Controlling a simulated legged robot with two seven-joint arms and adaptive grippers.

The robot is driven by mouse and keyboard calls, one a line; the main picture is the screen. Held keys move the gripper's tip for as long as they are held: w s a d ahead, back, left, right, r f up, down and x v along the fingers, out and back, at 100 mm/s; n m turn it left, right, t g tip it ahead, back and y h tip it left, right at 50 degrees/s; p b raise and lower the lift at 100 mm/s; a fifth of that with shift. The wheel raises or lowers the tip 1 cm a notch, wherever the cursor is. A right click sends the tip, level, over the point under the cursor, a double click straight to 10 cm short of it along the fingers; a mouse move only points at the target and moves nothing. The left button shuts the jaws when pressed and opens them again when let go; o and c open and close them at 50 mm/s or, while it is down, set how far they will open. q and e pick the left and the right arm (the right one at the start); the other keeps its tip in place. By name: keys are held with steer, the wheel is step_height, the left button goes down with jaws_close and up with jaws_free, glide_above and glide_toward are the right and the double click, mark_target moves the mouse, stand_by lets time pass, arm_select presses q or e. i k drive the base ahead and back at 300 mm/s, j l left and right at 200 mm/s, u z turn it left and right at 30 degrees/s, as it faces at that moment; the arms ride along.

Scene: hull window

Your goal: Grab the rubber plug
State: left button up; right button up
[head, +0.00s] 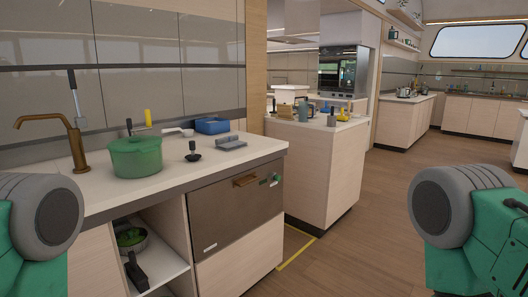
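A small black piece with a round, flat base and a short upright stem (193,153) stands on the light countertop (240,153). It looks like the rubber plug, though it is too small to be sure. It is right of the green pot (137,156) and left of a flat grey item (231,143). Green and grey parts of my own arms show at the lower left and lower right edges. Neither gripper shows, and both arms are apart from the plug.
A brass faucet (50,135) stands left of the pot. A white-handled item (180,131) and a blue container (212,126) are behind the plug. An open shelf (165,270) and a brown appliance front (235,212) are below. The wooden floor (370,240) at right is clear.

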mark_target(194, 157)
steer(key=i+l+z, duration=0.1)
steer(key=i+z, duration=0.2)
steer(key=i, duration=0.2)
steer(key=i+z, duration=0.35)
steer(key=i, duration=0.15)
